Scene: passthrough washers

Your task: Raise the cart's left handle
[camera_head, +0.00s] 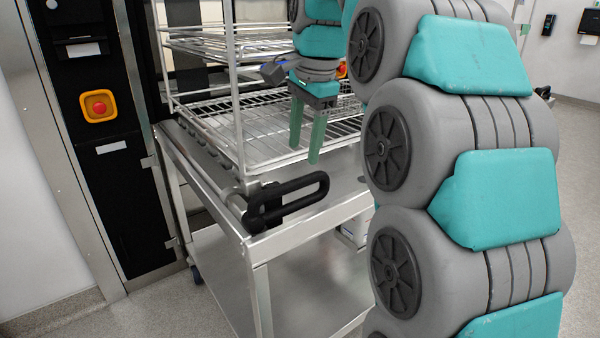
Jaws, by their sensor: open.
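The metal cart (360,197) stands in the middle, against the machine front. Its black looped handle (300,196) lies low and roughly level at the near corner of the cart top, pointing right. No second handle shows. My gripper (304,157) points down, with two green fingers apart and nothing between them. It appears above and a little behind the handle in the picture, apart from it, in front of the wire rack. My arm hides the right part of the cart.
A wire rack (236,90) with shelves stands on the cart top. At the left is a black machine panel (118,195) with a red emergency button (99,106) on yellow. Grey floor is clear at the lower left.

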